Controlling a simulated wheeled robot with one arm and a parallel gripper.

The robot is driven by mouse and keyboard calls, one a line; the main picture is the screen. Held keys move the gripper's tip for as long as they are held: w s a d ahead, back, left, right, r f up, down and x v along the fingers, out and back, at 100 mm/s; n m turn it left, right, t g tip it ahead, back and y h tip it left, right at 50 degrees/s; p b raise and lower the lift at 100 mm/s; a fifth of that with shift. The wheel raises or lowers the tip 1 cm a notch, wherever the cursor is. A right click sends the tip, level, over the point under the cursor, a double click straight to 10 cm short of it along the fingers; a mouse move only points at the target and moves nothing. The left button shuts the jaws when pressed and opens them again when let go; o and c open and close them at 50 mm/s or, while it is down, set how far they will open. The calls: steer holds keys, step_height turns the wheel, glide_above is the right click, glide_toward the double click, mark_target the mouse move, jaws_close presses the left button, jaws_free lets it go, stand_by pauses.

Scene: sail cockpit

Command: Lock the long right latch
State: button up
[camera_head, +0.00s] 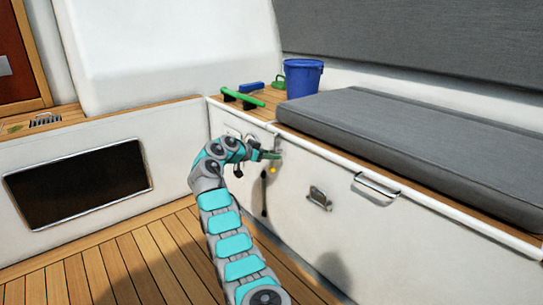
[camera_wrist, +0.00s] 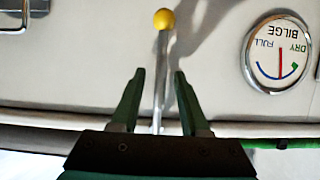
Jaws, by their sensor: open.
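My gripper (camera_wrist: 159,75) is open in the wrist view, with its two dark green fingers apart. A thin metal lever (camera_wrist: 161,60) with a yellow ball knob (camera_wrist: 164,18) runs between the fingers, with gaps visible on both sides. In the head view my gripper (camera_head: 269,155) is at the white bench front, just above the yellow knob (camera_head: 272,170). A smaller metal latch (camera_head: 320,198) is lower on the bench front. I cannot tell which fitting is the named latch.
A round bilge gauge (camera_wrist: 277,54) is beside the lever, upside down in the wrist view. A grey cushion (camera_head: 400,140) covers the bench top. A blue bucket (camera_head: 303,77) and a green-handled item (camera_head: 242,98) stand behind. The wooden floor (camera_head: 130,255) is clear at left.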

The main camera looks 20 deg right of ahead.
steer(key=v, duration=0.7)
steer(key=shift+s+a+p, duration=0.15)
steer(key=shift+a+p, duration=0.2)
steer(key=shift+p, duration=0.05)
steer(key=shift+r, duration=0.2)
step_height(320, 180, up, 5)
steer(key=n+y, duration=0.2)
steer(key=n, duration=0.2)
steer(key=s+r+n+g+y, duration=0.1)
steer(key=s+r+n+y, duration=0.15)
steer(key=s+n, duration=0.45)
steer(key=s+a+f+g+y, duration=0.1)
steer(key=s+a+g+y, duration=0.2)
steer(key=s, duration=1.9)
steer(key=s+a+f+n+g+y, duration=0.1)
steer(key=s+a+f+y, duration=0.15)
steer(key=s, duration=0.95)
steer(key=s+a+f+n+g+y, duration=0.1)
steer(key=s+a+f, duration=0.25)
steer(key=s, duration=0.85)
steer(key=s+a+f+n+y, duration=0.15)
steer(key=s+f, duration=0.25)
steer(key=s, duration=0.9)
step_height(320, 180, up, 12)
steer(key=p, duration=1.2)
steer(key=shift+a+p, duration=0.3)
